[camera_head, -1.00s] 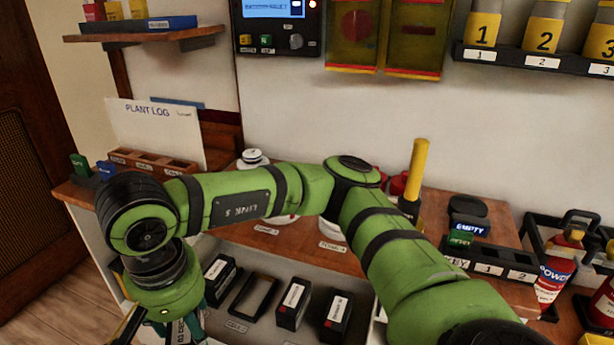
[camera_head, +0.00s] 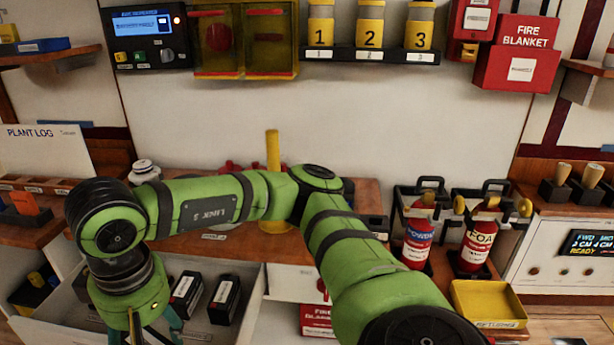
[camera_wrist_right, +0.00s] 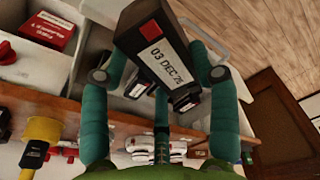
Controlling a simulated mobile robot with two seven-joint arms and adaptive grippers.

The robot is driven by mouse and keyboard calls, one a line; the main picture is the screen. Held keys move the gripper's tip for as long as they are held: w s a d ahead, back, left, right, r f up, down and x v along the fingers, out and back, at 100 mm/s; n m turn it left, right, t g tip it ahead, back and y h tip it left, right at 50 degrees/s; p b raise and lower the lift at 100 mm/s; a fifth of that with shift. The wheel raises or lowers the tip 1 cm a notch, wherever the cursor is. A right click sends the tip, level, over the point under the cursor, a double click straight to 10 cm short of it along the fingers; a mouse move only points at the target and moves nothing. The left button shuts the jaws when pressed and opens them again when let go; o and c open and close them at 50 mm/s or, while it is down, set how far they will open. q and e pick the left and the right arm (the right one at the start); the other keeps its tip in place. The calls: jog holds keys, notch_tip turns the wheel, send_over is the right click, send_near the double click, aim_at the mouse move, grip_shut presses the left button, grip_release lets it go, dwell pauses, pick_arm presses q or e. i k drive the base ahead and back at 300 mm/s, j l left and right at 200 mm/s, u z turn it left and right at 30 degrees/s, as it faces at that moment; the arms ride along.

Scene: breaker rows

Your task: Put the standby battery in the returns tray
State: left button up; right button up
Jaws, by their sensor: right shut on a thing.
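A black battery (camera_wrist_right: 150,30) with a white label reading "03 DEC 25" is in the right wrist view. My right gripper (camera_wrist_right: 158,74) is shut on it, a teal finger on each side. In the head view my right arm reaches across to the lower left, and the teal fingers are cut off at the bottom edge, so the battery is not clear there. A yellow open tray (camera_head: 487,296) with a white label, apparently the returns tray, is at the lower right, well away from the gripper. It looks empty. My left gripper is not in view.
Two other black batteries (camera_head: 187,292) (camera_head: 225,298) stand in the open drawer below the bench. Two fire extinguishers (camera_head: 418,240) (camera_head: 478,245) stand just behind the yellow tray. A yellow upright handle (camera_head: 273,152) rises from the bench behind my arm.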

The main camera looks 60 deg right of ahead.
aim_at(485, 308)
jog(key=k+z, duration=0.2)
jog(key=z, duration=2.4)
jog(key=i+j+z, duration=0.15)
jog(key=i, duration=0.3)
jog(key=i+j+z, duration=0.15)
jog(key=i, duration=0.3)
